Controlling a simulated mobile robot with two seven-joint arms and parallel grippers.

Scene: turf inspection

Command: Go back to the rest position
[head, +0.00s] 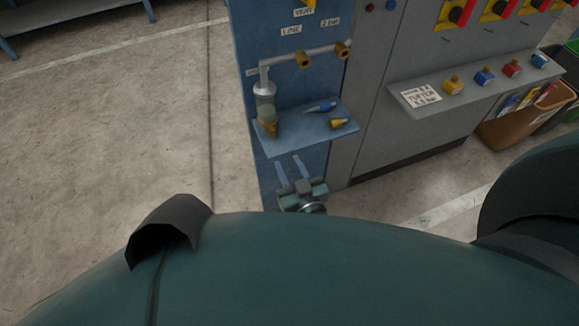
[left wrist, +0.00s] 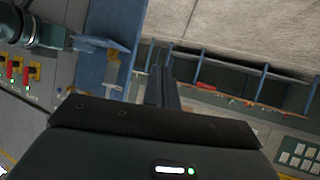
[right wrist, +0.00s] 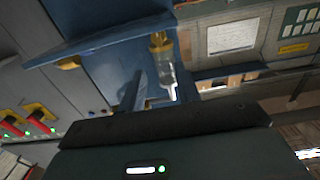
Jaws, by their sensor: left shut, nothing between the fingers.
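My right gripper (head: 290,164) shows in the head view low in front of the blue panel, below the small blue shelf (head: 290,137). Its two fingers stand apart with nothing seen between them. In the right wrist view a filter with a clear bowl (right wrist: 168,76) shows beyond the fingers; I cannot tell whether they touch anything. My left gripper is out of the head view. In the left wrist view the left gripper (left wrist: 161,72) has its fingers together and empty, pointing toward a blue frame and the floor.
On the shelf are a filter unit (head: 266,112), a blue-tipped fitting (head: 320,107) and a brass fitting (head: 339,123). A pipe (head: 300,55) runs above. The grey cabinet (head: 372,140) has a ledge with coloured knobs. A brown bin (head: 528,122) stands right.

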